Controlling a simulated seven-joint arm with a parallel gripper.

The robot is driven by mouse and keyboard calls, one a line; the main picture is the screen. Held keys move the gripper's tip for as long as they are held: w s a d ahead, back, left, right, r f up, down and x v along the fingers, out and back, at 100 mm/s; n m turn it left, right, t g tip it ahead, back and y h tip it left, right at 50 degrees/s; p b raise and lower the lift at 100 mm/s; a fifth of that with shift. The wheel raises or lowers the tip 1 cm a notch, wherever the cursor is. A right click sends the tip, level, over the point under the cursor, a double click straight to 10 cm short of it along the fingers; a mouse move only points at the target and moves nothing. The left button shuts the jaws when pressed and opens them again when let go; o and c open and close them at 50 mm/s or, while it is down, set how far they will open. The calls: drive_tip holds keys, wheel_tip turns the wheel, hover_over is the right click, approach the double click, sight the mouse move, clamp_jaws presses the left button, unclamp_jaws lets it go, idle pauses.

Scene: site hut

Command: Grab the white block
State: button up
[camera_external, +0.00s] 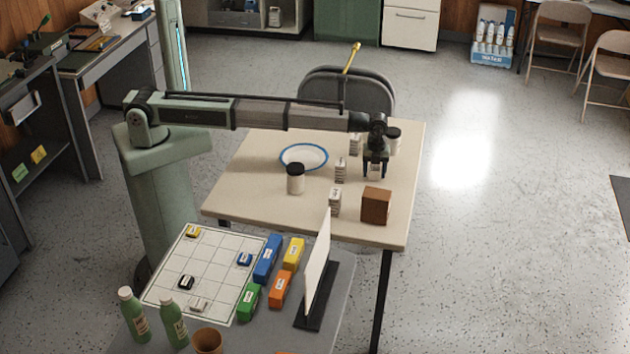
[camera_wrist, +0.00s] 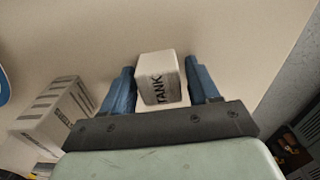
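A white block (camera_wrist: 160,80) marked "TANK" sits between the two blue fingers of my gripper (camera_wrist: 160,72) in the wrist view. A narrow gap shows between the block and each fingertip, so the gripper looks open around it. In the external view my gripper (camera_external: 376,160) points down over the right part of the beige table (camera_external: 235,195). The white block (camera_external: 375,171) shows small between its fingers there. I cannot tell its exact height above the table.
White labelled containers stand nearby: one (camera_external: 340,171) left of my gripper, another (camera_external: 335,203) nearer the front. A brown block (camera_external: 376,206) is in front of my gripper. The table's right edge is close.

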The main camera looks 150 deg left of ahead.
drive_tip(key=c, duration=0.8)
